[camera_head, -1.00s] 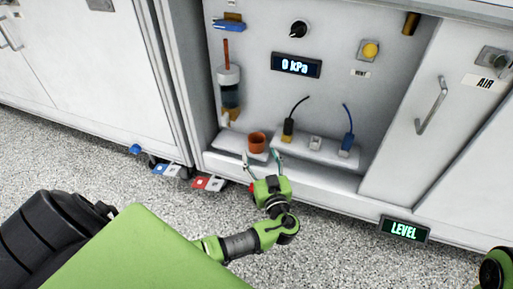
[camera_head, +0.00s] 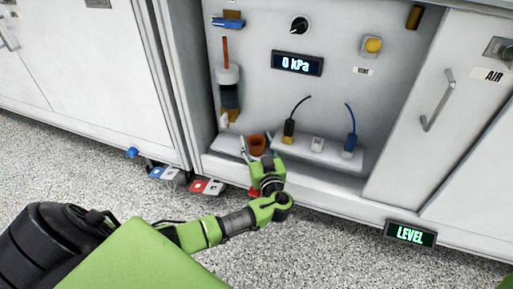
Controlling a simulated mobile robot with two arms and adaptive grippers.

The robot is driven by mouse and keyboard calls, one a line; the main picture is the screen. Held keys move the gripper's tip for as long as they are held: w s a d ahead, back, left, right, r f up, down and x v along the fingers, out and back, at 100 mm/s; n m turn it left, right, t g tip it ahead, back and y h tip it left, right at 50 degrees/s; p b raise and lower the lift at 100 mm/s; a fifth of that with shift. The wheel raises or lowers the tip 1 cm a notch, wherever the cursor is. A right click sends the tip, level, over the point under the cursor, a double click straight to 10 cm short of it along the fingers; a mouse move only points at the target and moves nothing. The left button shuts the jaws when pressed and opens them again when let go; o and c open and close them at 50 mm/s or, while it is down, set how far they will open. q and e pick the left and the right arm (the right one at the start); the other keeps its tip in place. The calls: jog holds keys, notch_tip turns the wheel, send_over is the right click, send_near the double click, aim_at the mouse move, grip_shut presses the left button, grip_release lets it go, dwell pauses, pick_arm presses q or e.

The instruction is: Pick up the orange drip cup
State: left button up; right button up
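The orange drip cup (camera_head: 257,143) stands upright on a low white ledge (camera_head: 228,145) inside the open bay, below a clear cylinder with an orange rod (camera_head: 228,88). My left gripper (camera_head: 256,148) is at the near side of the cup, its fingers spread. One finger shows just left of the cup and the other at its lower right. The fingers look apart from the cup, though contact on the right side is hard to tell. The gripper body hides part of the ledge edge. My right gripper is not in view.
Right of the cup, a second ledge holds a yellow-black plug (camera_head: 289,130), a small white block (camera_head: 317,144) and a blue plug (camera_head: 349,145). A "0 kPa" display (camera_head: 297,64) is above. Red and blue pedals (camera_head: 207,187) lie on the floor at left.

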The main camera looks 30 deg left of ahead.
pick_arm(q)
jog(key=c, duration=0.7)
jog(key=shift+r, duration=0.1)
